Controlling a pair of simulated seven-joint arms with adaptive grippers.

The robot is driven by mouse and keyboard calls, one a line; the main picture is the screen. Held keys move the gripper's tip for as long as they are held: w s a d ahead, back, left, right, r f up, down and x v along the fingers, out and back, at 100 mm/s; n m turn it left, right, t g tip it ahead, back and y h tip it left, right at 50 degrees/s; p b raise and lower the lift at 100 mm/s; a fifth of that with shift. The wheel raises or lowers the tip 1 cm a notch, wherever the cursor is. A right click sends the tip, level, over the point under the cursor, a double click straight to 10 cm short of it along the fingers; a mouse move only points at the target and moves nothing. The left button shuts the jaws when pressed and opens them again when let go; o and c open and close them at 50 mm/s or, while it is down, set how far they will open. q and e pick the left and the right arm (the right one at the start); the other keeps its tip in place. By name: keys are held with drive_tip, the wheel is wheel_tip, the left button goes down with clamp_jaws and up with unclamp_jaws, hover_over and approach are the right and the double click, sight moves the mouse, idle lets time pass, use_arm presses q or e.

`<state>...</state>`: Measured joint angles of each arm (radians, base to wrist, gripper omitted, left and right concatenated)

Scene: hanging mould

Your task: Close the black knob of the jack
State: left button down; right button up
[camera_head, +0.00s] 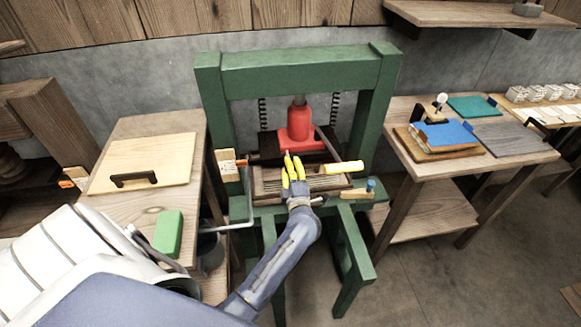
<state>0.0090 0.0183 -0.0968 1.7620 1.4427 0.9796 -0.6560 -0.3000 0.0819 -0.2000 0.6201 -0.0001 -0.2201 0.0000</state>
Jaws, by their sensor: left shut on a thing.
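The red jack (299,122) stands upright in the green press frame (300,75), on a dark plate over a wooden mould box (265,187). My left gripper (292,158) has yellow fingers and reaches up to the low front of the jack. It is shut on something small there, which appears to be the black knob. The fingers hide the knob, so its turn cannot be told. The jack's lever, with a pale yellow handle (343,167), slants down to the right of my fingers. My right gripper is not in view.
A wooden table (155,128) on the left carries a board with a black handle (135,178) and a green block (168,233). A table on the right holds a blue pad (446,134) and trays. Springs hang inside the frame on both sides of the jack.

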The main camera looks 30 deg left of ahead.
use_arm(q)
drive_tip(key=c, duration=0.9)
unclamp_jaws()
drive_tip(key=v, duration=1.2)
